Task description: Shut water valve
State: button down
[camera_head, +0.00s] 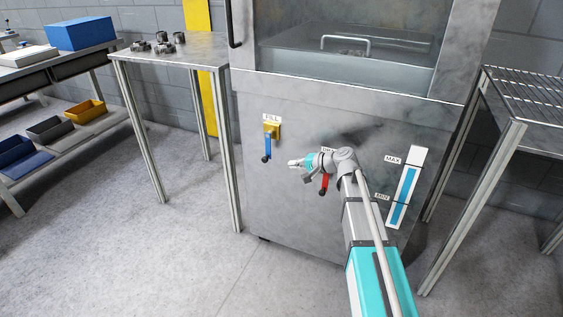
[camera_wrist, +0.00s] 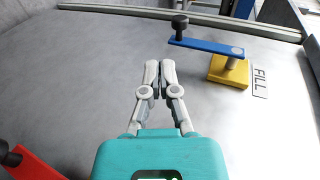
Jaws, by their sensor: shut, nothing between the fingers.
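The water valve has a blue lever on a yellow base under a FILL label on the steel machine front. In the head view the blue lever (camera_head: 267,146) hangs down from the yellow base (camera_head: 272,130). In the wrist view the blue lever (camera_wrist: 205,46) with its black knob (camera_wrist: 180,24) lies beyond and right of my fingers, and the yellow base (camera_wrist: 229,72) is at the right. My gripper (camera_head: 292,163) is shut and empty, right of and a little below the lever. Its closed fingertips (camera_wrist: 160,66) are apart from the lever.
A red lever (camera_head: 324,184) is just under my wrist, and also shows in the wrist view (camera_wrist: 36,166). A level gauge (camera_head: 404,188) marked MAX is at the right. Metal tables (camera_head: 125,58) stand left and right of the machine. The floor in front is clear.

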jog(key=shift+d+f+p+v, duration=0.1)
jog(key=shift+f+v, duration=0.1)
jog(key=shift+v, duration=0.7)
jog(key=shift+d+f+p+v, duration=0.1)
jog(key=shift+f+p+v, duration=0.1)
jog(key=shift+v, duration=0.75)
jog(key=shift+d+f+p+v, duration=0.1)
jog(key=shift+f+v, duration=0.1)
jog(key=shift+v, duration=0.7)
jog(key=shift+s+a, duration=0.1)
jog(key=s+d+f+n+g+h, duration=0.2)
jog(key=s+d+f+h, duration=0.15)
jog(key=s, duration=0.45)
jog(key=s+d+f+n+g+h+p, duration=0.1)
jog(key=s+d+f+g+h, duration=0.15)
jog(key=s+h, duration=0.4)
jog(key=s+d+f+n+g+h, duration=0.2)
jog(key=s+d+f, duration=0.2)
jog(key=s, duration=0.5)
notch_tip(320, 180, up, 37)
jog(key=p, duration=3.7)
jog(key=shift+a+p, duration=0.2)
jog(key=shift+p, duration=0.1)
jog(key=shift+w+r+t, duration=0.1)
jog(key=shift+w+t, duration=0.05)
jog(key=shift+t, duration=0.1)
